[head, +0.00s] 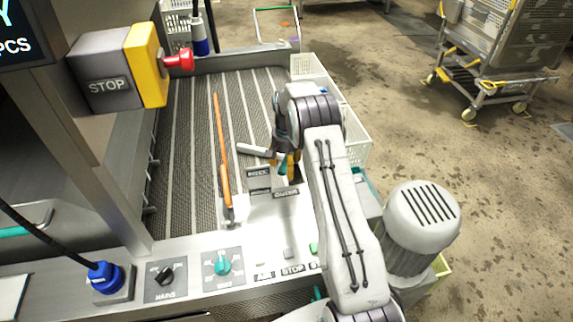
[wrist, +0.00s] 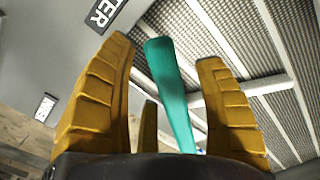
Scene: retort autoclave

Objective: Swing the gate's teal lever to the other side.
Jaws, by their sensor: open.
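The teal lever (wrist: 172,85) rises between my gripper's yellow fingers in the wrist view, slightly tilted, its rounded top level with the fingertips. My gripper (wrist: 165,55) is open around it, with a gap showing on each side. In the head view my gripper (head: 287,163) is low over the right side of the conveyor, and only a bit of teal (head: 282,167) shows by its fingers. The lever's base is hidden behind my gripper. Two dark label plates (head: 259,180) are beside it; one (wrist: 102,14) ends in "TER" in the wrist view.
An orange bar (head: 224,150) runs along the mesh conveyor (head: 185,150). A grey rod (head: 257,150) is just left of my gripper. The control panel (head: 195,264) is in front, and a grey motor (head: 421,215) stands right of my arm. White crates (head: 352,140) line the conveyor's right side.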

